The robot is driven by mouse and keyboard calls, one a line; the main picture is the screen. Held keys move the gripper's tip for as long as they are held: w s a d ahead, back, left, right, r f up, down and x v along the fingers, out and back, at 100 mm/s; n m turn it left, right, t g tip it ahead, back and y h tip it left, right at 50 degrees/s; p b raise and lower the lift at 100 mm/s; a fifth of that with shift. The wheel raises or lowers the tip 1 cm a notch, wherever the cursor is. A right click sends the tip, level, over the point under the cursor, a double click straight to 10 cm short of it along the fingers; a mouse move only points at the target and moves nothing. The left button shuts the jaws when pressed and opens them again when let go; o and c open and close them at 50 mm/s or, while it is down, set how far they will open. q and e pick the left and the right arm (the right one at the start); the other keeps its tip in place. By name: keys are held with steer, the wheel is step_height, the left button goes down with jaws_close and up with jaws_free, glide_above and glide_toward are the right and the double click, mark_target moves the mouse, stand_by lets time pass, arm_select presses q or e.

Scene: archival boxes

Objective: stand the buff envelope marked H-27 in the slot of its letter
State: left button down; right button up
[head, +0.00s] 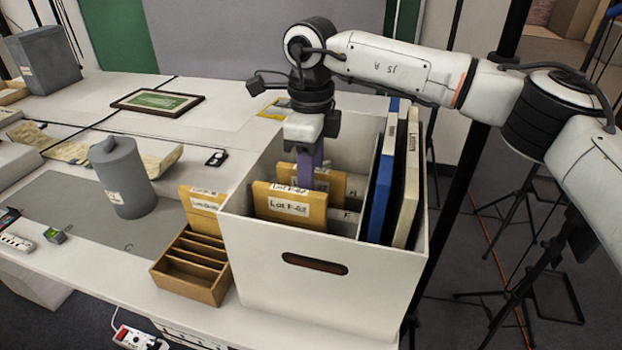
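A white archival box (320,285) stands at the table's right front, with grey dividers inside. Letters H and F show on two divider tabs (345,217). A buff envelope (290,207) whose label seems to read Lot F-62 stands at the front of the box. Another buff envelope (331,184) stands behind it, its label mostly hidden. I cannot read H-27 on any envelope. My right gripper (309,168) points down into the box, at the rear envelope. A purple part shows at its fingers, and I cannot tell whether they are closed on anything. My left gripper is out of view.
Blue and white binders (396,190) fill the box's right side. A small wooden rack (190,268) stands left of it, with buff envelopes (203,205) behind its slots. A grey canister (121,178) stands on the grey mat (75,208). A framed picture (157,102) lies farther back.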

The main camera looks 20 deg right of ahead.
step_height(320, 180, up, 10)
steer(key=shift+r, duration=0.1)
step_height(320, 180, up, 12)
steer(key=p, duration=0.7)
steer(key=shift+p, duration=0.35)
